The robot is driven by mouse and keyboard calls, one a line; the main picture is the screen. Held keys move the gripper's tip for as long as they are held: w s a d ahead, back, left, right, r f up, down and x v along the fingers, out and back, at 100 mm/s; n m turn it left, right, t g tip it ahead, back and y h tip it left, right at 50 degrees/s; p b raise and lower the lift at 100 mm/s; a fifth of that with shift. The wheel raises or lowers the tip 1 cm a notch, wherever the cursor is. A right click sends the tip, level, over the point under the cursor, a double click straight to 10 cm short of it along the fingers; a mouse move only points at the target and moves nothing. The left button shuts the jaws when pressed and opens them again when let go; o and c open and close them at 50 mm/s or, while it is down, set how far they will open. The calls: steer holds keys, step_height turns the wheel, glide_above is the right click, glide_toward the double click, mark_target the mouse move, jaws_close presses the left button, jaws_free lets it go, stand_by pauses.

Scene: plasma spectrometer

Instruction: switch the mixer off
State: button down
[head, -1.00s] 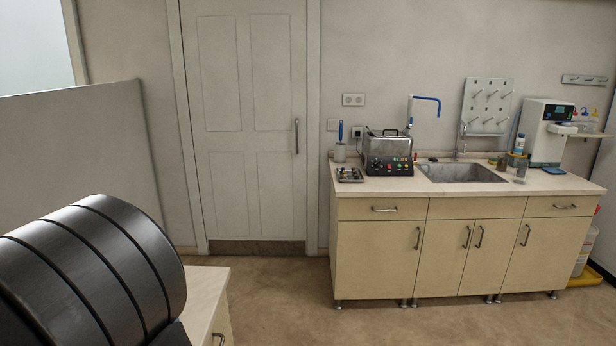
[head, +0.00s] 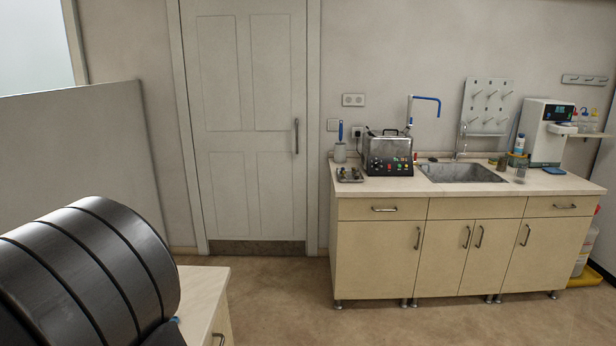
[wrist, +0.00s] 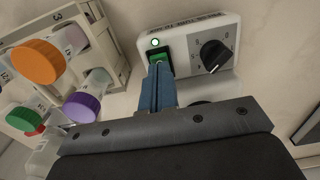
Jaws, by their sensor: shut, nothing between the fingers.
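The mixer (wrist: 222,28) shows in the wrist view as a white housing with a printed label. On its face are a green rocker switch (wrist: 164,56) in a dark frame, a small lit indicator (wrist: 155,42) above it, and a black dial (wrist: 214,56) to the right. My gripper (wrist: 159,68) is shut and empty. Its blue fingertips are right at the switch and hide its lower part; I cannot tell whether they touch it. The mixer is not visible in the head view.
A white rack (wrist: 95,43) of tubes with orange, purple and green caps stands close left of the mixer.

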steer(key=shift+f, duration=0.65)
stand_by(0.3)
steer(key=shift+r, duration=3.5)
